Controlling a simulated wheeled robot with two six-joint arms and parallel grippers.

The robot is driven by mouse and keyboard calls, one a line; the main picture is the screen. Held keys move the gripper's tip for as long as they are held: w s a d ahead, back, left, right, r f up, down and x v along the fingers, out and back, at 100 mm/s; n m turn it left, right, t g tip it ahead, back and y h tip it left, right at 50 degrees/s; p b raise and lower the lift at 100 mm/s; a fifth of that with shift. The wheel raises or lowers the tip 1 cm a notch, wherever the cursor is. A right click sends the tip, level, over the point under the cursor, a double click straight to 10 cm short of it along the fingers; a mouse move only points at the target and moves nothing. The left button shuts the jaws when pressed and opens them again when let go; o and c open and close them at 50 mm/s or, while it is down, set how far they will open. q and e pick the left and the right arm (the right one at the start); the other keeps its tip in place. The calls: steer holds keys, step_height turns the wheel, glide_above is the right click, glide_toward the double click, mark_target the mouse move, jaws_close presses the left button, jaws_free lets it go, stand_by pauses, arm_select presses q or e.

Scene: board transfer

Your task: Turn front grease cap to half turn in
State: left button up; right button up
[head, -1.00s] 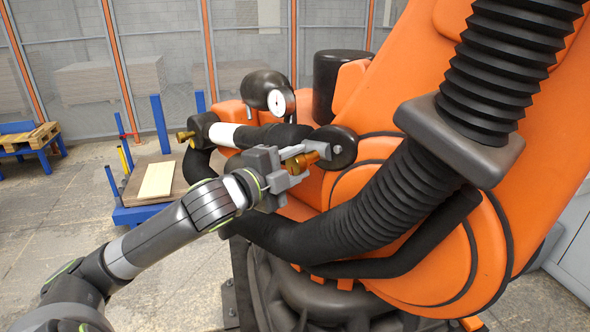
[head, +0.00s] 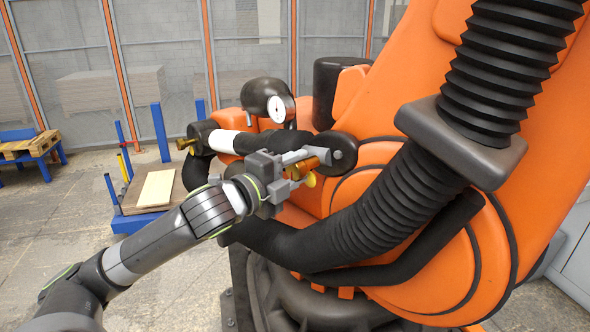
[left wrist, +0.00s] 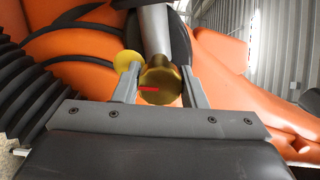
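A brass grease cap (left wrist: 160,84) with a red mark pointing left sits between my left gripper's (left wrist: 158,88) two fingers in the left wrist view, with a finger against each side. It is on the end of a grey metal shaft (left wrist: 155,28). In the head view my left gripper (head: 300,170) is at this cap, on the near side of the orange machine. A small yellow disc (left wrist: 128,60) is just outside the left finger; it also shows below the gripper in the head view (head: 311,180). My right gripper is not in view.
A second brass fitting (head: 185,143) is on the far-left end of the black and white cylinder (head: 222,141). A round gauge (head: 277,109) stands above. A thick ribbed black hose (head: 395,205) runs close on the right.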

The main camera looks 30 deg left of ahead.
arm_select(q)
steer(key=o, duration=0.4)
steer(key=shift+w, duration=0.1)
steer(key=shift+s+a, duration=0.25)
steer(key=shift+s, duration=1.05)
steer(key=shift+s+a, duration=0.25)
steer(key=shift+s, duration=1.35)
steer(key=p, duration=1.2)
glide_toward(291, 171)
steer(key=s, duration=0.3)
steer(key=shift+s+a+p, duration=0.2)
steer(key=shift+s+p, duration=0.3)
steer(key=shift+s, duration=0.35)
steer(key=shift+s+a+p, duration=0.2)
steer(key=shift+s+p, duration=0.3)
steer(key=shift+s, duration=0.3)
